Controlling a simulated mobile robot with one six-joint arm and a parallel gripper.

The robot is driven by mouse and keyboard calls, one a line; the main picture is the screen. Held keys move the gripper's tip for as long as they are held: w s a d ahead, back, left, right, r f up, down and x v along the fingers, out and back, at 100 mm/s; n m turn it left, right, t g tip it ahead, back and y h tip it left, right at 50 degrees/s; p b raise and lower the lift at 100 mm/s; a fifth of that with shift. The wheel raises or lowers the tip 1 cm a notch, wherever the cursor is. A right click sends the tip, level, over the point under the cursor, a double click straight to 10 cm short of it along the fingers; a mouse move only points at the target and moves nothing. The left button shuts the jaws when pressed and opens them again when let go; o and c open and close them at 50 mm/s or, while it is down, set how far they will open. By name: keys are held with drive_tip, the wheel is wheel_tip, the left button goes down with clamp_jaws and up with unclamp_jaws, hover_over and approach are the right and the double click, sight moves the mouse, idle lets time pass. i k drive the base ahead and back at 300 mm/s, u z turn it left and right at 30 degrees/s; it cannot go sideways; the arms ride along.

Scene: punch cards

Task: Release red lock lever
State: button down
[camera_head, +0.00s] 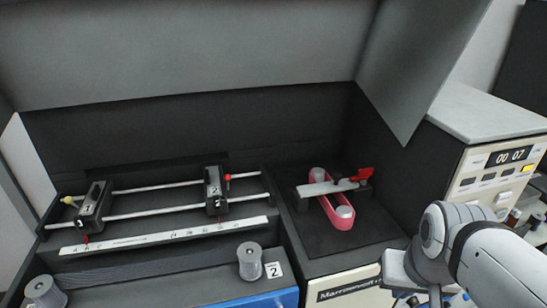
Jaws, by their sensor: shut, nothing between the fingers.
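The red lock lever (362,175) is a small red piece at the right end of a pale bar (325,187). The bar lies across a pink-red looped band (338,219) on a dark square plate, right of the picture's middle. The lever's red end points up and to the right. My arm comes in from the lower right, in front of the plate and apart from the lever. Its wrist is at the bottom edge, and the fingers of my gripper are not visible.
Two rails with black sliders marked 1 (92,205) and 2 (215,190) stand at the left. Grey spools (250,261) sit in front. A dark wall rises behind the lever, and a cream control box (492,175) stands to the right. The space above the plate is clear.

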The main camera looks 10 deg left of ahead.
sight(227, 177)
drive_tip(key=z, duration=0.2)
drive_tip(key=k, duration=0.75)
drive_tip(key=u, duration=1)
drive_tip(key=i, duration=1)
drive_tip(key=u, duration=0.05)
